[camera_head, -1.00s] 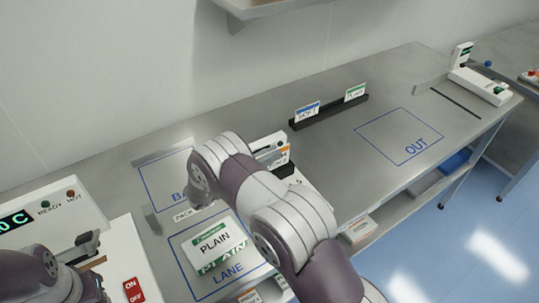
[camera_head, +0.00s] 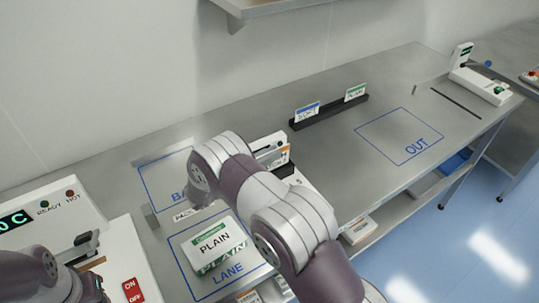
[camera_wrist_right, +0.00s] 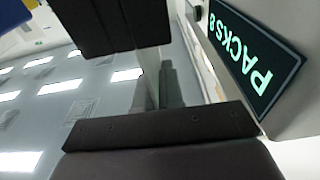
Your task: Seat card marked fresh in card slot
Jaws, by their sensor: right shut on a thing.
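My right arm comes in from the lower right of the head view and covers much of the bench centre; its fingertips are hidden there. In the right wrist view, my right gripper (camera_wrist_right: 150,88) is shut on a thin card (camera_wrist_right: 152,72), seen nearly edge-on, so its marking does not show. In the head view, an orange-marked card (camera_head: 284,153) shows at a white device (camera_head: 270,143) just beyond my arm; its word is not legible and whether it sits in a slot is hidden. My left gripper (camera_head: 92,287) is at the lower left; its jaws are unclear.
A black rack (camera_head: 330,112) holds a blue-topped card (camera_head: 307,112) and a green-topped card (camera_head: 355,93). A PLAIN pack (camera_head: 216,242) lies in the LANE outline. The OUT outline (camera_head: 415,147) is empty. A PACKS display (camera_wrist_right: 250,55) stands close beside my right fingers.

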